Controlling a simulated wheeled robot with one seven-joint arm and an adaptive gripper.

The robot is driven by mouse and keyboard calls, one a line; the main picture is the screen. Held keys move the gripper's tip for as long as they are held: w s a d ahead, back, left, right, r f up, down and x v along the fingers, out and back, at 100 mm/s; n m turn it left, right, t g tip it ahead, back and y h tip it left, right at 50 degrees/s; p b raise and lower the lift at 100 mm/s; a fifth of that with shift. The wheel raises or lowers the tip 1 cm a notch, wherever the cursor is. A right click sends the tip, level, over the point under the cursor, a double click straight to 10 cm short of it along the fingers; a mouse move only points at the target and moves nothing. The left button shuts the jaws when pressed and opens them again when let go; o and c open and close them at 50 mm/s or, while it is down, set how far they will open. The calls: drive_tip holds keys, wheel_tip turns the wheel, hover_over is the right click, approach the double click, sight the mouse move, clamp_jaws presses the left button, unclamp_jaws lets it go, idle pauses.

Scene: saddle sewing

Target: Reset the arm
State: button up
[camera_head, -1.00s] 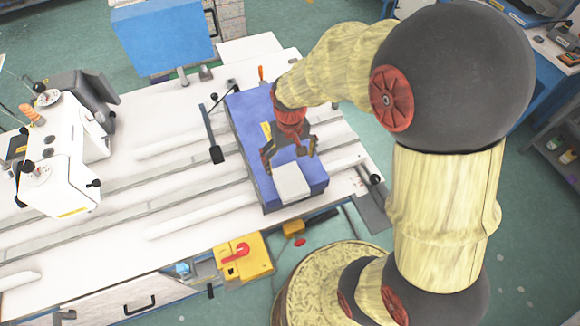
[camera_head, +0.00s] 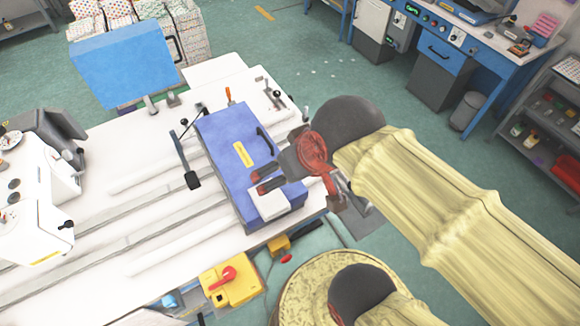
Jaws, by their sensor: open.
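My arm comes in from the lower right, with its pale yellow covering and dark joints. My gripper (camera_head: 297,184) is at its end, above the right part of a blue case (camera_head: 225,140). One dark-and-red finger is over the case near a pale grey block (camera_head: 269,204), and the other is near the case's right edge. The jaws are open, with nothing seen between them. The gripper's body is partly hidden by the red and dark wrist.
The white table (camera_head: 110,150) carries long rails and white sewing machines (camera_head: 35,210) at left. A yellow box with a red switch (camera_head: 230,280) is at its front edge. A blue box (camera_head: 122,68) stands behind. Blue workbenches (camera_head: 440,55) are at back right, with open floor between.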

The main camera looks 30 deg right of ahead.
idle(0.3)
wheel_tip(320, 180, down, 14)
drive_tip(key=b, duration=1.3)
drive_tip(key=shift+r+b, duration=0.2)
drive_tip(key=shift+b, duration=0.15)
drive_tip(key=shift+o, duration=0.5)
